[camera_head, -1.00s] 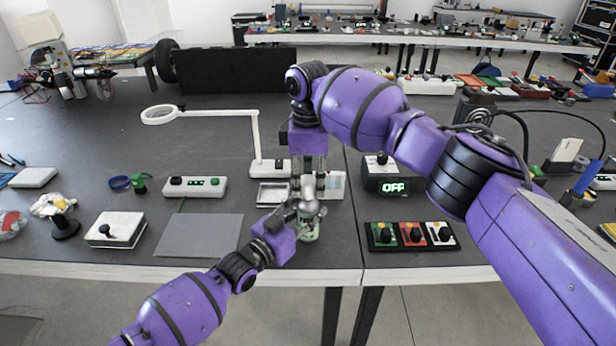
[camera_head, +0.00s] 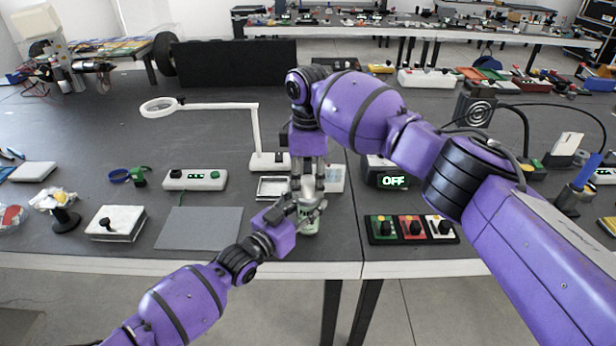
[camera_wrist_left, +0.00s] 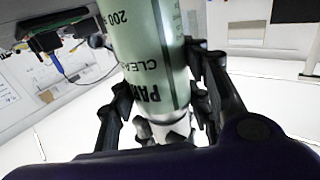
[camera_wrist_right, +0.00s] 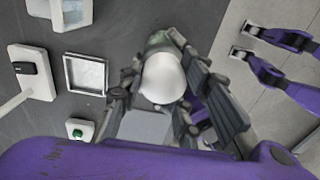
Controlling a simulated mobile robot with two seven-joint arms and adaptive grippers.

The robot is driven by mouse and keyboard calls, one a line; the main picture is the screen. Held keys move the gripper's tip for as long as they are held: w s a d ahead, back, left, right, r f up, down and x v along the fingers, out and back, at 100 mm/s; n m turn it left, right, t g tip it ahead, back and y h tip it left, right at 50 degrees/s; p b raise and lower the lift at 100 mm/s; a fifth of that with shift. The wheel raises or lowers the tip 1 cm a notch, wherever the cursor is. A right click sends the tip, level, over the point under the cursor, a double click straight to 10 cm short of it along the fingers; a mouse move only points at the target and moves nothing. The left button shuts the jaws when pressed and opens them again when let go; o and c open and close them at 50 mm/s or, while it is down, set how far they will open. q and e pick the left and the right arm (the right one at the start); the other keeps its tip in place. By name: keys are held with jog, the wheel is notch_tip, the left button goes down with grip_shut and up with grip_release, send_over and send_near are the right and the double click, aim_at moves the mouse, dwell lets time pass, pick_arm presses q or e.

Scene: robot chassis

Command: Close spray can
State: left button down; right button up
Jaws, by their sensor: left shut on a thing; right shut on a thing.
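A pale green spray can (camera_head: 309,222) with dark print stands at the front middle of the table, partly hidden by my fingers. In the left wrist view its green side (camera_wrist_left: 155,50) fills the space between the fingers. My left gripper (camera_head: 304,211) is shut on the can body from the left. A white, rounded cap (camera_wrist_right: 162,78) shows between the fingers of my right gripper (camera_wrist_right: 158,98), which is shut on it from above. A bit of green can shows just beyond the cap. Whether the cap is fully seated, I cannot tell.
A metal tray (camera_head: 272,188) and a lamp base (camera_head: 270,162) stand behind the can. A grey mat (camera_head: 199,228) lies to its left. A panel with three knobs (camera_head: 411,229) and a display reading OFF (camera_head: 392,181) are to its right. The table's front edge is close.

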jog(key=shift+d+f, duration=0.1)
jog(key=shift+f, duration=0.6)
dwell(0.4)
jog(key=shift+s+f, duration=0.1)
jog(key=shift+f, duration=0.2)
jog(key=shift+o, duration=0.2)
jog(key=shift+f, duration=0.1)
jog(key=shift+s+r, duration=0.1)
jog(key=shift+r, duration=0.35)
jog(key=shift+c, duration=0.2)
dwell(0.6)
jog(key=shift+s+f, duration=0.1)
jog(key=shift+f, duration=0.5)
dwell(0.7)
jog(key=shift+a+r, duration=0.15)
jog(key=shift+a, duration=0.05)
jog(key=shift+r, duration=0.4)
dwell(0.4)
jog(key=shift+r, duration=0.1)
dwell(0.4)
